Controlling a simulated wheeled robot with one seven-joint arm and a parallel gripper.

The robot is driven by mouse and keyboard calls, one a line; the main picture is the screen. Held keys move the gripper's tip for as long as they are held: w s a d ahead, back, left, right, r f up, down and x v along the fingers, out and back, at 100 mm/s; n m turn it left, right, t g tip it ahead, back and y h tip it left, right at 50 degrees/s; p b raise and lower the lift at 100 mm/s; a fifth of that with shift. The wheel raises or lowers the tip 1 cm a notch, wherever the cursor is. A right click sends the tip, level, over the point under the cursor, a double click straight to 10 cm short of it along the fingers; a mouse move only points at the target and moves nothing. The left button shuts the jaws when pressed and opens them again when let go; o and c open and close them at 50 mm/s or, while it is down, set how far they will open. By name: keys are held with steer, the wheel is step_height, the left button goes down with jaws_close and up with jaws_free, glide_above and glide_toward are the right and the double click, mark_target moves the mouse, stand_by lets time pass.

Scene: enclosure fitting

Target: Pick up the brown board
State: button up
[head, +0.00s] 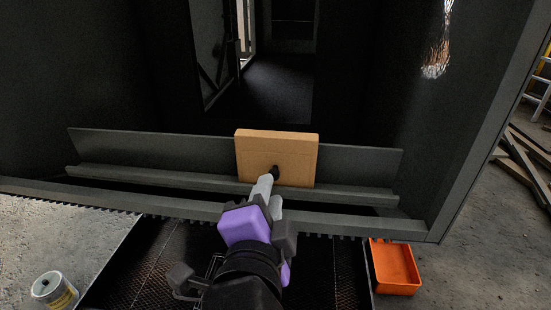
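The brown board (295,145) is a thick, light-brown square panel standing upright against a dark rail inside the enclosure, near the middle of the head view. A small dark knob-like spot shows at its lower middle. My gripper (272,177) is in front of the board's lower part, its light-grey fingers reaching up to the dark spot. The fingers overlap the board in the picture. I cannot tell whether they touch it or whether they are open or shut.
The dark rail (150,150) runs left and right behind the board. The enclosure's front sill (380,226) crosses below it. An orange tray (396,268) is at lower right, and a white can (52,290) at lower left. Timber (525,160) lies at far right.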

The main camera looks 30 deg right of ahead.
mark_target(275, 166)
steer(key=p+x, duration=0.1)
steer(key=x, duration=0.4)
steer(key=shift+w+r+p, duration=0.15)
steer(key=shift+p, duration=0.2)
jaws_close()
